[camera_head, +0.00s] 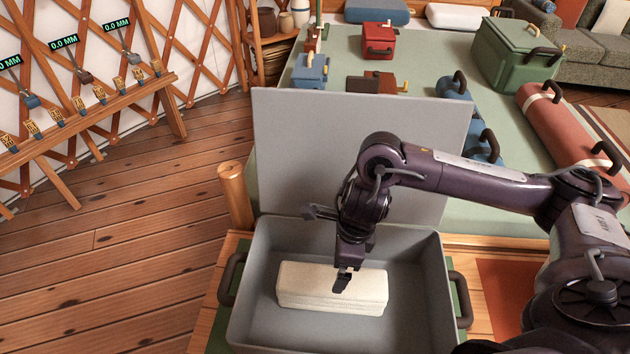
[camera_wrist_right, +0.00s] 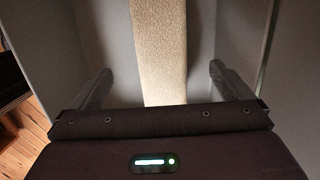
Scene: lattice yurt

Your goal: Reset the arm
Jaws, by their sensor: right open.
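My right arm comes in from the right in the head view. Its gripper (camera_head: 343,281) hangs down inside a grey open box (camera_head: 240,300), over a cream block (camera_head: 310,288) that lies on the box floor. In the right wrist view the two fingers of the right gripper (camera_wrist_right: 165,88) are spread wide, one on each side of the block (camera_wrist_right: 160,50). No finger touches the block in that view. My left gripper is not in view.
The box's grey lid (camera_head: 300,130) stands upright behind it. Dark handles (camera_head: 230,280) stick out at the box's sides. A green table (camera_head: 430,60) behind holds a red case (camera_head: 378,42), a green chest (camera_head: 515,60) and a red roll (camera_head: 570,130). Wooden floor (camera_head: 130,220) is clear at left.

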